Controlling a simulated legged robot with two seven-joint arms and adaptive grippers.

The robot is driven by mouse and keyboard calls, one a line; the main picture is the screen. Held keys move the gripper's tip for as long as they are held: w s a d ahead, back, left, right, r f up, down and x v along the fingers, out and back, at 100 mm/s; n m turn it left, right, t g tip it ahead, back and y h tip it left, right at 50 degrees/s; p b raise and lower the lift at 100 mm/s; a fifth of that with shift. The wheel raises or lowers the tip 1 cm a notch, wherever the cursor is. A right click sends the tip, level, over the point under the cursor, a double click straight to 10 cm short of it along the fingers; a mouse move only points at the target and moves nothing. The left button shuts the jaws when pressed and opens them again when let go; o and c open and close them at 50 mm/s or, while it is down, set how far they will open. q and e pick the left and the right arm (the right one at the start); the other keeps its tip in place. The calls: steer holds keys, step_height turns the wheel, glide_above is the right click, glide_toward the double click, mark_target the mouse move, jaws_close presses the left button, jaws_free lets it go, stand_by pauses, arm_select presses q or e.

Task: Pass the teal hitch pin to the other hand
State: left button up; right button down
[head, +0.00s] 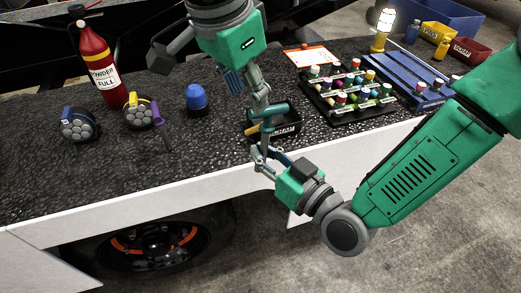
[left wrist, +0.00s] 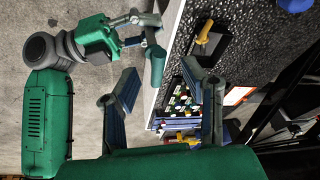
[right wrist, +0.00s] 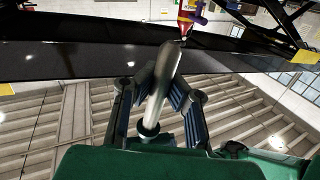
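In the right wrist view the pin (right wrist: 163,85) looks grey and passes between the two finger pads. In the left wrist view its teal end (left wrist: 155,65) sticks out of the right gripper (left wrist: 142,28). My left gripper (head: 248,88) is above the pin, pointing down, with its fingers apart. In the left wrist view the left fingers (left wrist: 168,95) are spread with nothing between them.
A black tray (head: 290,117) with a yellow-handled tool lies behind the pin. A rack of coloured bottles (head: 345,95) and a blue rack (head: 405,75) stand right.

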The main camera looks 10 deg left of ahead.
arm_select(q)
steer(key=w+a+f+n+t+y, duration=0.1)
steer(key=a+f+y, duration=0.1)
steer(key=a+f, duration=0.35)
steer(key=w+a+f+n+y, duration=0.1)
steer(key=a+f, duration=0.2)
steer(key=f, duration=0.6)
steer(key=w+a+f+n+t+y, duration=0.1)
steer(key=a+f+y, duration=0.1)
steer(key=a+f, duration=0.35)
steer(key=s+a+f+n+g+h, duration=0.1)
steer(key=s+a+f+g, duration=0.1)
steer(key=s+f, duration=0.7)
steer(key=s+a+f+n+g+h, duration=0.1)
steer(key=s+f+n+g+h, duration=0.1)
steer(key=s+f, duration=0.8)
steer(key=s, duration=0.3)
steer(key=shift+s+a+n+h, duration=0.3)
steer(key=shift+s+a, duration=0.05)
steer(key=shift+s, duration=0.05)
